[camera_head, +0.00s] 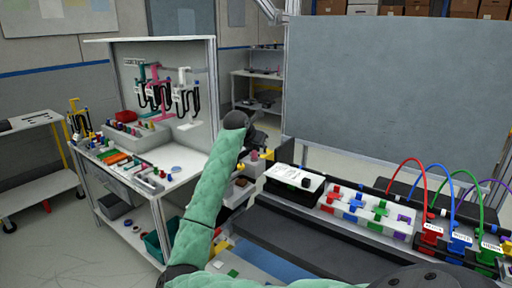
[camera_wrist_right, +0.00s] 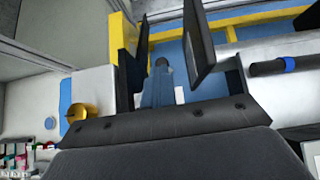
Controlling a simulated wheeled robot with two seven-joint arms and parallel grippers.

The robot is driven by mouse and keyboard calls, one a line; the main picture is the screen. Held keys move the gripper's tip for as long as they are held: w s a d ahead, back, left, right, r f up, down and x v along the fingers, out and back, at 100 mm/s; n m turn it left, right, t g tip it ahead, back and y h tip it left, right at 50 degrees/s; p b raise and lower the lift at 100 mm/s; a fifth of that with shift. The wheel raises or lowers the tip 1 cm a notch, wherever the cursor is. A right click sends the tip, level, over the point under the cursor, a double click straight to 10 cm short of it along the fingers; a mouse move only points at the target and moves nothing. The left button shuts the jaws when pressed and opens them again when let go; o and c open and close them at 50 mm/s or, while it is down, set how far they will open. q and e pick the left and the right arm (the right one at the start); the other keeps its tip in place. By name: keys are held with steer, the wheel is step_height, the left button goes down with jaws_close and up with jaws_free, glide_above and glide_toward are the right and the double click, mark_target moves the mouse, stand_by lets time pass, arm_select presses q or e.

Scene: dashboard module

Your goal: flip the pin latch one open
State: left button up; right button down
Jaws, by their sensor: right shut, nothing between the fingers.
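My right gripper (camera_head: 254,150) is at the end of the green-sleeved arm, left of the black-and-white module. It looks small and partly merged with yellow and brown parts behind it. In the right wrist view its dark fingers (camera_wrist_right: 165,55) show; it is shut and holds nothing. A blue-grey part (camera_wrist_right: 158,85) shows beyond the fingers. Several red, blue and green latch-like parts (camera_head: 380,208) sit on a white block to the right of the gripper, well apart from it. I cannot tell which part is pin latch one. My left gripper is not in view.
A white-topped bench (camera_head: 170,165) with small parts and hanging tools stands at left. Red, blue and green looped cables run from labelled connectors (camera_head: 458,245) at right. A large grey panel (camera_head: 395,90) stands behind. In the wrist view a yellow frame (camera_wrist_right: 235,20) is near the fingers.

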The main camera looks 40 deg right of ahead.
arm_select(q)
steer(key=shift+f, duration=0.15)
arm_select(e)
steer(key=shift+a+f, duration=0.1)
steer(key=shift+w+a+b, duration=0.2)
steer(key=shift+a+b, duration=0.3)
steer(key=shift+a, duration=0.2)
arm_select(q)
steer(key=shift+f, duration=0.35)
